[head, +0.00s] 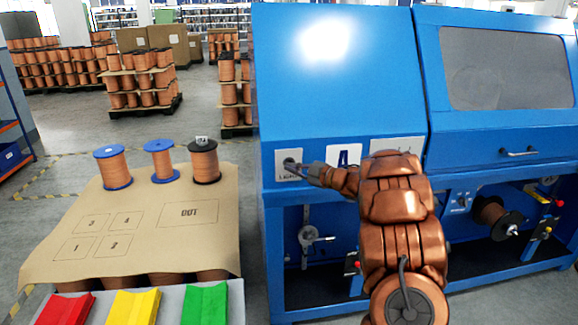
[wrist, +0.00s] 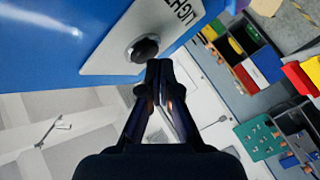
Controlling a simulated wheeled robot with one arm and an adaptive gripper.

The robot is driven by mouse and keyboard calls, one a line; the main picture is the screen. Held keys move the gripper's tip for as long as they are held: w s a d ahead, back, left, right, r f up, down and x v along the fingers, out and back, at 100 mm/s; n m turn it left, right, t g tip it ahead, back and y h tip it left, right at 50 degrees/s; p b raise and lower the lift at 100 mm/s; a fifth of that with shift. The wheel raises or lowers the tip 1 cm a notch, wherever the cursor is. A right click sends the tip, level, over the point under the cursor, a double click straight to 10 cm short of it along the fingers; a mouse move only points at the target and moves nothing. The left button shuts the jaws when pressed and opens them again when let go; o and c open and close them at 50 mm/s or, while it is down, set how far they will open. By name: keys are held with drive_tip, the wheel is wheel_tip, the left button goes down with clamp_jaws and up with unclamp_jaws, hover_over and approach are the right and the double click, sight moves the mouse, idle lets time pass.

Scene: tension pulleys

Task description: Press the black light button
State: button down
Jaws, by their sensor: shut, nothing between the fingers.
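The black light button (wrist: 144,48) is a round dark knob on a white plate (wrist: 165,30) lettered "LIGHT", on the blue machine. In the head view the button (head: 289,162) shows at the left of the machine's front, partly overlapped by my gripper's tip. My gripper (wrist: 159,66) is shut and empty. In the wrist view its fingertips are close to the button, just below and right of it in the picture. I cannot tell whether they touch it. In the head view my gripper (head: 304,168) reaches left to the plate.
Red, yellow and green bins (head: 135,306) are at the front. Open floor lies behind the table.

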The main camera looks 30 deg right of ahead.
drive_tip(key=s+a+b, duration=0.2)
drive_tip(key=s, duration=0.3)
drive_tip(key=shift+s+a, duration=0.2)
drive_tip(key=shift+s, duration=0.05)
idle(0.4)
idle(0.4)
wheel_tip(320, 180, up, 9)
drive_tip(key=d+m+g+h+p, duration=0.2)
drive_tip(key=d+m+h+p, duration=0.15)
drive_tip(key=m+h, duration=0.6)
drive_tip(key=s+a+m+g+h+p, duration=0.2)
drive_tip(key=s+a+g+h, duration=0.1)
drive_tip(key=s, duration=0.3)
drive_tip(key=s+a+f+m+g+y+p, duration=0.1)
drive_tip(key=s+a+g, duration=0.3)
drive_tip(key=s+a, duration=0.5)
drive_tip(key=s+a+f+m+g+y+p, duration=0.1)
drive_tip(key=s+a+f+g+y+p, duration=0.1)
drive_tip(key=s+a, duration=0.8)
drive_tip(key=s+a+f+m+g+y+p, duration=0.1)
drive_tip(key=s+a+g, duration=0.5)
drive_tip(key=s, duration=1.3)
drive_tip(key=a+f+y+p, duration=0.1)
drive_tip(key=a+f, duration=0.1)
drive_tip(key=a, duration=0.1)
drive_tip(key=shift+s+a+g+y, duration=0.15)
drive_tip(key=shift+s+g+y, duration=0.15)
drive_tip(key=shift+s+y, duration=0.1)
